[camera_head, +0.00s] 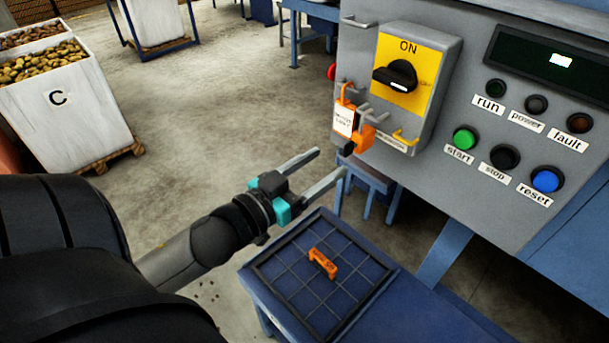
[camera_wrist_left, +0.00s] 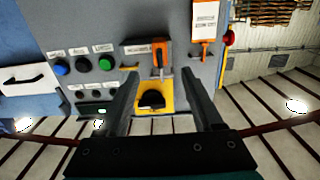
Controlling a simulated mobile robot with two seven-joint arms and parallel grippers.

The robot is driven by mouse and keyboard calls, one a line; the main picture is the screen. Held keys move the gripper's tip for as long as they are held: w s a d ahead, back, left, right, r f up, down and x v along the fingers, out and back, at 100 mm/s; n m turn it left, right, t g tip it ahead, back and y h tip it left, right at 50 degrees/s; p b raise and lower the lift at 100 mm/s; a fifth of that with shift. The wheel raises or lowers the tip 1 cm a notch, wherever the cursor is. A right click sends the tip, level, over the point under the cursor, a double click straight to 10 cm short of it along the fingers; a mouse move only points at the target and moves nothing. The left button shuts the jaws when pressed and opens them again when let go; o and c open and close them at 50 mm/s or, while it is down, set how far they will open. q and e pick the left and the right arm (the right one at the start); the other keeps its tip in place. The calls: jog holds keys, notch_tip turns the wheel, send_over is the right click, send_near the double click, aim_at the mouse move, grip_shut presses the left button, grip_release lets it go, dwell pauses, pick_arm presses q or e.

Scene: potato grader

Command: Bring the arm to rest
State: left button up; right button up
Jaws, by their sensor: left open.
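My left gripper (camera_head: 331,162) is open, its two fingers parallel with nothing between them. It is in the air beyond a blue table (camera_head: 262,300), left of and below the grey control panel (camera_head: 455,160). In the left wrist view the open fingers (camera_wrist_left: 162,72) point toward the panel, which appears upside down. The black rotary switch (camera_head: 396,77) on its yellow plate points to the right, with ON above it. An orange lock with a white tag (camera_head: 344,121) hangs on the panel's left side. My right gripper is not in view.
An orange piece (camera_head: 322,263) lies on a dark gridded mat (camera_head: 350,285) on the blue table. Panel buttons are green (camera_head: 465,138), black (camera_head: 505,157) and blue (camera_head: 547,179). A white potato bin marked C (camera_head: 65,125) stands at the left. Concrete floor between is open.

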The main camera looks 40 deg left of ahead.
pick_arm(q)
jog(key=shift+s+a, duration=0.15)
jog(key=shift+s, duration=0.75)
jog(key=shift+s+a, duration=0.15)
jog(key=shift+s, duration=0.75)
